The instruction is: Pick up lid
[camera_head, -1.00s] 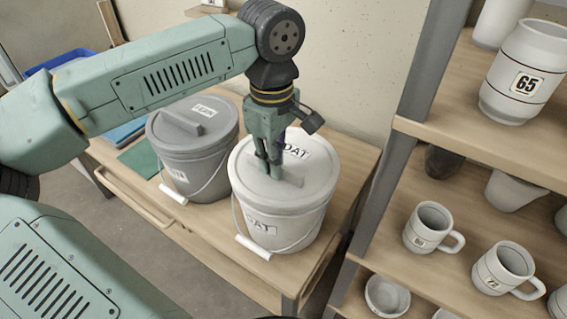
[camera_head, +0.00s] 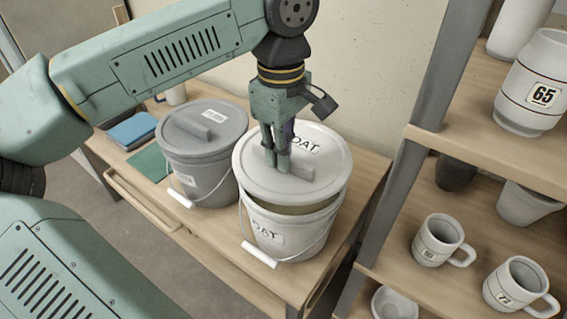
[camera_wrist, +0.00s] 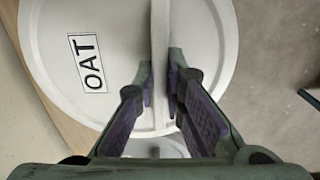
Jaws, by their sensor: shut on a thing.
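The white lid (camera_head: 311,189) carries an "OAT" label and has a raised bar handle across its middle. My gripper (camera_head: 277,168) is shut on the lid's handle and holds the lid just above the white bucket (camera_head: 289,226), also labelled "OAT". A gap shows between lid and bucket rim at the front. The lid looks slightly tilted. In the wrist view the lid (camera_wrist: 95,25) fills much of the picture, with the handle between the fingers (camera_wrist: 161,95). The bucket's inside is mostly hidden by the lid.
A grey bucket (camera_head: 203,165) with its lid on stands close to the left on the wooden table (camera_head: 205,240). A blue book (camera_head: 132,130) and a green sheet (camera_head: 150,162) lie further left. A shelf with mugs (camera_head: 443,240) and jars stands close on the right.

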